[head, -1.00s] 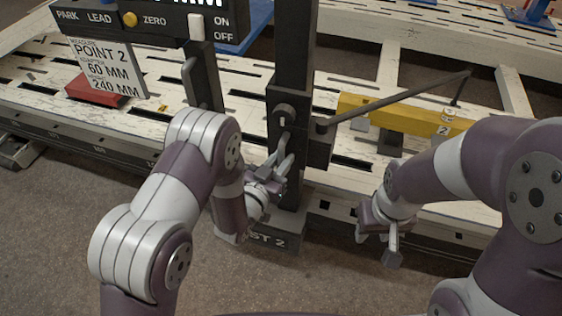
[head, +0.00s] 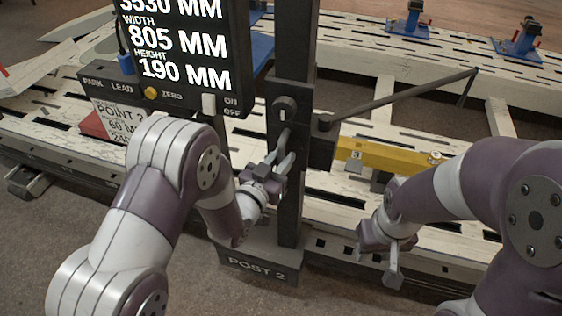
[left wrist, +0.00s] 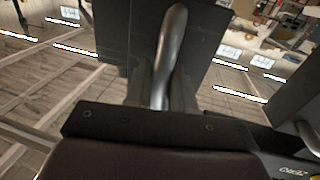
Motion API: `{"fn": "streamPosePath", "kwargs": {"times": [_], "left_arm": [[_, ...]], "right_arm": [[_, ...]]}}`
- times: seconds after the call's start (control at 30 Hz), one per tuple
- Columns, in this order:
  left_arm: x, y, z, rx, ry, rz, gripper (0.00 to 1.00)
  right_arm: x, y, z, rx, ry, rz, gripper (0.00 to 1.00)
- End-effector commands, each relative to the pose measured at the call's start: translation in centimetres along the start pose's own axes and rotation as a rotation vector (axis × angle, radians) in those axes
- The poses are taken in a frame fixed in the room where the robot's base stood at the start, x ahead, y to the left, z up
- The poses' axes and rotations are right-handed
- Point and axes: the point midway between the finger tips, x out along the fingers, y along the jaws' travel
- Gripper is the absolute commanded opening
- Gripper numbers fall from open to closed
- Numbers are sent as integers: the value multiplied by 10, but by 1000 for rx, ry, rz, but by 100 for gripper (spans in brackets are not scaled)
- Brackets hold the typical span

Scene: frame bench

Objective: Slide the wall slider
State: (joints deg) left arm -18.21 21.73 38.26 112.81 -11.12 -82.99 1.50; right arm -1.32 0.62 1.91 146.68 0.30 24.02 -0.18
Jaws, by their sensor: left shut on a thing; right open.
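The dark slider block (head: 321,151) sits partway up the upright post (head: 291,215) labelled POST 2. A round knob (head: 284,108) is on its front, and a long pointer arm (head: 400,98) reaches right from it. My left gripper (head: 281,160) is shut on the slider's grey handle. The handle (left wrist: 172,40) rises between the fingers in the left wrist view. The display (head: 185,45) reads width 805 mm and height 190 mm. A sign (head: 112,118) behind my left arm reads POINT 2; its lower lines are partly hidden. My right gripper (head: 390,253) is open and empty, right of the post.
A yellow bar (head: 385,156) with number tags lies across the white slotted bench (head: 420,60) below the pointer arm. Blue stands (head: 409,22) are at the back. Bare floor lies in front of the bench.

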Motion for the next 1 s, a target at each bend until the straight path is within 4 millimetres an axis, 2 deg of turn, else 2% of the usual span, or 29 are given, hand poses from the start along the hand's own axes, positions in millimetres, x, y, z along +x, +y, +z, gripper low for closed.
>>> {"fn": "streamPosePath", "kwargs": {"times": [0.3,0.33,0.37,0.4,0.73,0.87,1.0], "left_arm": [[0,0,-2,0,3,0,0],[0,0,-1,0,3,0,27],[0,0,-1,0,3,0,37],[0,0,-1,0,3,0,41],[-5,0,0,0,-1,-1,41],[-32,0,1,-1,-2,-1,41],[-72,-1,2,-1,-2,-2,41]], "right_arm": [[0,0,0,0,0,0,43],[0,0,0,0,0,0,43],[0,0,0,0,0,0,43],[0,0,0,0,0,0,43],[1,0,0,0,0,0,43],[4,0,0,0,0,0,43],[8,0,1,0,0,0,43]]}}
